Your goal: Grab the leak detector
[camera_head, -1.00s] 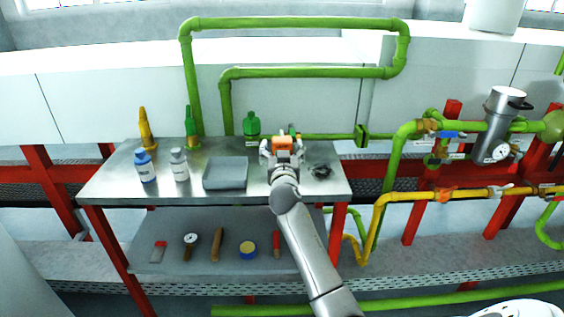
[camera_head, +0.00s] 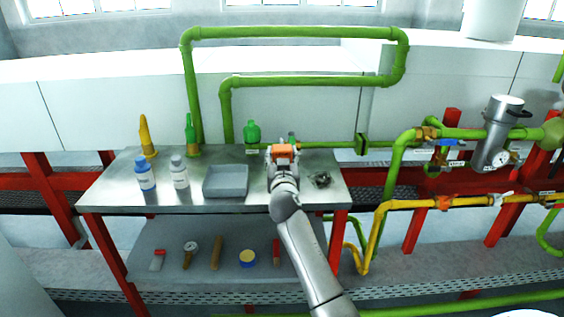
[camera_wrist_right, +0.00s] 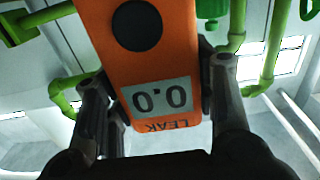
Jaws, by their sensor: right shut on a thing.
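The leak detector (camera_head: 284,151) is a small orange box at the back right of the metal table. In the right wrist view the leak detector (camera_wrist_right: 150,60) fills the middle, with a round dark disc, a grey display reading 0.0 and the word LEAK, all upside down. My right gripper (camera_head: 283,158) is shut on it, one finger on each side. In the right wrist view my right gripper (camera_wrist_right: 160,100) shows its fingers against both side faces. Whether the detector touches the table top is hard to tell. My left gripper is not in view.
A grey tray (camera_head: 226,181) lies left of my right arm, with blue (camera_head: 145,171) and white (camera_head: 179,171) bottles further left. A dark mesh clump (camera_head: 320,180) lies to the right. Green pipes (camera_head: 300,81) rise behind. The lower shelf (camera_head: 200,262) holds several tools.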

